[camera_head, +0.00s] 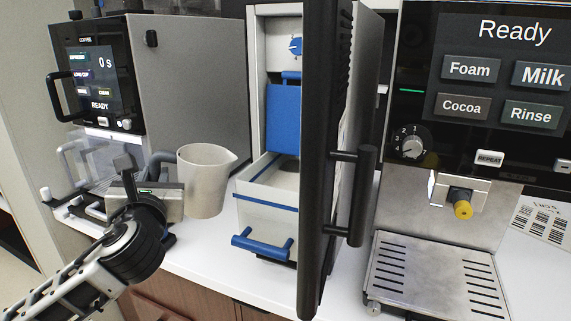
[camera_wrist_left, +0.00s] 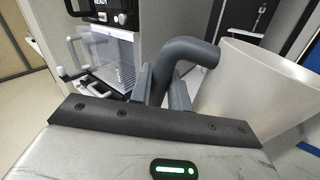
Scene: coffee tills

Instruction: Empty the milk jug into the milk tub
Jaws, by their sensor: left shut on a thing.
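The milk jug (camera_head: 205,182) is a pale grey cup with a spout at its upper right, standing upright in the head view. My left gripper (camera_head: 148,176) is at its left side and is shut on its dark handle. In the left wrist view, the handle (camera_wrist_left: 190,52) passes between the fingers, and the jug's wall (camera_wrist_left: 245,95) fills the right. The milk tub (camera_head: 266,216) is a white, open-topped box with a blue front handle, right of the jug in the open milk cooler. The jug's inside is hidden. My right gripper is not in view.
The cooler's dark open door (camera_head: 325,120) stands just right of the tub. A coffee machine (camera_head: 190,75) is behind the jug, and another machine with a drip tray (camera_head: 436,275) is at the right. The white counter (camera_head: 215,262) is clear in front of the jug.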

